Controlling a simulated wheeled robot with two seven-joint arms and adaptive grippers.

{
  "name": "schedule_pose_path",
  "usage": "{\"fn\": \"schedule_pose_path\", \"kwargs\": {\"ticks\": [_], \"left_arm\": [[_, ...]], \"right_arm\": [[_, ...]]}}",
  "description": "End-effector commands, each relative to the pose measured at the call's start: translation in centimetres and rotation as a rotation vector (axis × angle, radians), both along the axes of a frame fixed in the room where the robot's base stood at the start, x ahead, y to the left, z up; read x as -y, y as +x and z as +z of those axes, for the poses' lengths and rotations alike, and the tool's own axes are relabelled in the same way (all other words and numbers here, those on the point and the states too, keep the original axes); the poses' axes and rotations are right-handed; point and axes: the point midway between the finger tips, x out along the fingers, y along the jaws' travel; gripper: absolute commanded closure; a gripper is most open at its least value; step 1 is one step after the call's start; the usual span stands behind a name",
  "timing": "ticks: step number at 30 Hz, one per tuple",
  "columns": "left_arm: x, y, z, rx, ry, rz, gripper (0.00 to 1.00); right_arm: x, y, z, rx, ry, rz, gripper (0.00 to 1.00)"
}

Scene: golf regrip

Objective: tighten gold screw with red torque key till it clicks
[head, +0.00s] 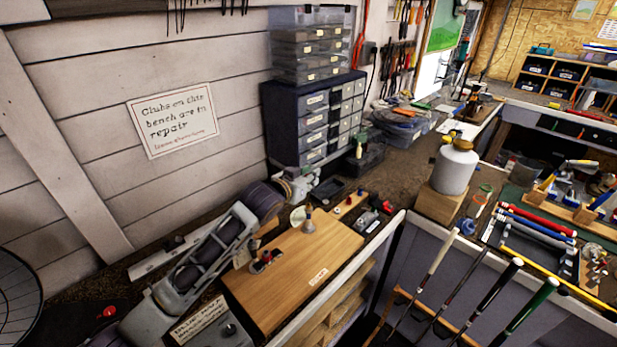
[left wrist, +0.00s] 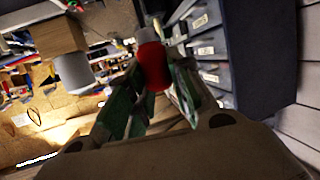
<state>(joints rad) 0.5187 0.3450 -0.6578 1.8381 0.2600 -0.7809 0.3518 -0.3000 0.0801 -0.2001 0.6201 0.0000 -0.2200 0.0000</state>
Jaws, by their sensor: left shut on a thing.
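In the left wrist view my left gripper (left wrist: 155,85) has its green-padded fingers closed around a red handle with a grey top, the red torque key (left wrist: 152,62). The key's working end is hidden. I cannot make out my left gripper in the head view. A small upright gold-brown piece on a grey base (head: 308,222) stands on the wooden board (head: 290,277). A small dark fixture with a red part (head: 265,259) sits nearer the board's left side. I cannot tell which of these carries the gold screw. My right gripper is in neither view.
A grey belt sander (head: 160,303) stands left of the board. A drawer cabinet (head: 300,120) stands against the wall behind. A white jar (head: 456,168) sits on a wooden block (head: 438,205) at the right. Several club shafts lean below. The board's front half is mostly clear.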

Motion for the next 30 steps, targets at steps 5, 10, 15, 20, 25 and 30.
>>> {"fn": "schedule_pose_path", "kwargs": {"ticks": [5,10,15,20,25,30], "left_arm": [[0.0,0.0,-0.3,0.000,0.000,0.000,1.00],[0.0,0.0,-0.5,0.001,0.000,0.000,1.00],[0.0,0.0,-0.8,0.001,0.000,0.000,1.00],[0.0,0.0,-1.0,0.000,0.000,0.000,1.00],[0.0,0.0,-1.3,0.000,0.000,0.000,1.00],[0.0,0.0,-1.5,0.000,0.000,0.000,1.00]], "right_arm": [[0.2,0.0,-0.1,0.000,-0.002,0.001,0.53],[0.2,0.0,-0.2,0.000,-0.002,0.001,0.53],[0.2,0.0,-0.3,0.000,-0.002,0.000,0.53],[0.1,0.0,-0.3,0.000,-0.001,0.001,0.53],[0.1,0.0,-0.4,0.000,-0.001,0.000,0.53],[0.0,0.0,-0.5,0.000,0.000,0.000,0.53]]}}
